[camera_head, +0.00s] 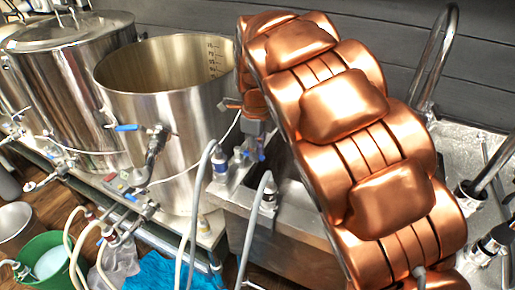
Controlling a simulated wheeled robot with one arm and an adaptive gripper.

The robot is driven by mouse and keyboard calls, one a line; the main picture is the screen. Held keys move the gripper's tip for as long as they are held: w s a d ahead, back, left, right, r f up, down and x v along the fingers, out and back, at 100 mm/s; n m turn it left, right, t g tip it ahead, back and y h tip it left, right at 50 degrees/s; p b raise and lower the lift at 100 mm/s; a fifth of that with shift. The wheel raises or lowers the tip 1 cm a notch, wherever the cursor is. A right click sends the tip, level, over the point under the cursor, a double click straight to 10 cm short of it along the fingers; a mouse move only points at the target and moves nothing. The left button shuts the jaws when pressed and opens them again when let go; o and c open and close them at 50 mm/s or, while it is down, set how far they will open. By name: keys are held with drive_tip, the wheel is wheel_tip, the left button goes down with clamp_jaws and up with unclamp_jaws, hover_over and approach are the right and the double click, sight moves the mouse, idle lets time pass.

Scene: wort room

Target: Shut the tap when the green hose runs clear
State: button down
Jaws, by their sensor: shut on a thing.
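No green hose can be made out. Several pale hoses show, among them a grey hose (197,205) in the middle front and a cream hose (72,250) at the lower left. A tap with a blue lever (127,127) sits on the front of the open steel kettle (185,95). Whether it is open or shut cannot be told. No flow from any hose can be made out. A green bucket (22,262) at the lower left holds pale, cloudy-looking contents.
A lidded steel kettle (75,95) stands left of the open one. A steel sink (262,222) is at the centre and right, much of it hidden. A curved faucet (437,60) rises at the back right. A blue cloth (160,272) lies low in front.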

drive_tip(key=shift+w, duration=0.1)
drive_tip(key=c, duration=1.1)
unclamp_jaws()
wheel_tip(320, 180, up, 12)
